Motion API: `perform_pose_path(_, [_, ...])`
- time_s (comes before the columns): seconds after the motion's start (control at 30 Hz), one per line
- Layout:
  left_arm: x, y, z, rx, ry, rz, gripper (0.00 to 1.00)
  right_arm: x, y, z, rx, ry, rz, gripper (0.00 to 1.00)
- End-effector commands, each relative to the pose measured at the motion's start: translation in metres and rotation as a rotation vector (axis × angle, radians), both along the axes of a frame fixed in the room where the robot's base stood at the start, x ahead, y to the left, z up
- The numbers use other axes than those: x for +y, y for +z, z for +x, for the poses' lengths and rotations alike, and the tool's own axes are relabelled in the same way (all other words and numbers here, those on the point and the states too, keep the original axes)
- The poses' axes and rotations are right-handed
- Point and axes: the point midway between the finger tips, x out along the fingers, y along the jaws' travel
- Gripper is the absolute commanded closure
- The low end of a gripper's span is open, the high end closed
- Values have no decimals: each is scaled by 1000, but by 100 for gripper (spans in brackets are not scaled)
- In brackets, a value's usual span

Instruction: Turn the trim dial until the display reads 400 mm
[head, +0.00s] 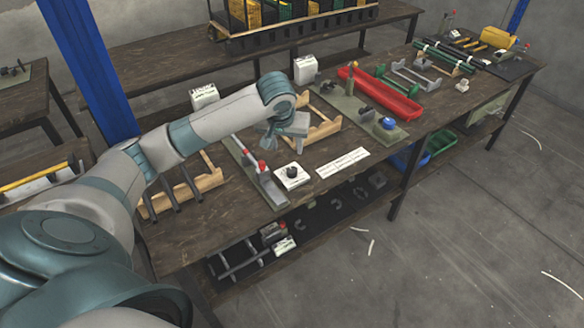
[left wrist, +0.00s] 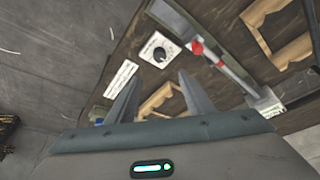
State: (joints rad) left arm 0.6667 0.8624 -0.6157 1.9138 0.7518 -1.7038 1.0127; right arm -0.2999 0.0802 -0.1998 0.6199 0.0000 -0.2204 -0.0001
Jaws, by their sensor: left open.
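The trim dial is a black knob on a white square plate (head: 291,175), lying near the front edge of the bench. It also shows in the left wrist view (left wrist: 159,51), just beyond my fingertips. My left gripper (head: 268,138) is above the bench, behind and slightly left of the dial in the head view. In the left wrist view its two fingers (left wrist: 158,78) are spread, with nothing between them. They appear apart from the knob. I cannot make out a display reading or the knob's pointer. My right gripper is not in view.
A grey rail press with red knobs (head: 262,175) stands just left of the dial. A white printed strip (head: 343,162) lies to its right. Wooden cradles (head: 322,128), a green-grey plate with a lever (head: 352,100) and a red tray (head: 380,95) are farther back.

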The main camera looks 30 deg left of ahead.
Motion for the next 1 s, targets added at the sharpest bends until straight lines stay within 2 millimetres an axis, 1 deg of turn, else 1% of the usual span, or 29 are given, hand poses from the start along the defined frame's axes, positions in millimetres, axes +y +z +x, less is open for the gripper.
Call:
perform_pose_path(0.27, [0, -2, 0, 1, -1, -1, 53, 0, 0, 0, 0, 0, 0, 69])
perform_pose_path(0.47, [2, -11, 4, 1, 0, -2, 53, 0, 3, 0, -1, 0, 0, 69])
perform_pose_path(0.67, [5, -34, 13, 3, 0, -1, 53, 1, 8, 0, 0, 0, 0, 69])
perform_pose_path(1.0, [14, -90, 34, 3, 0, 0, 53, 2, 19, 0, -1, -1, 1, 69])
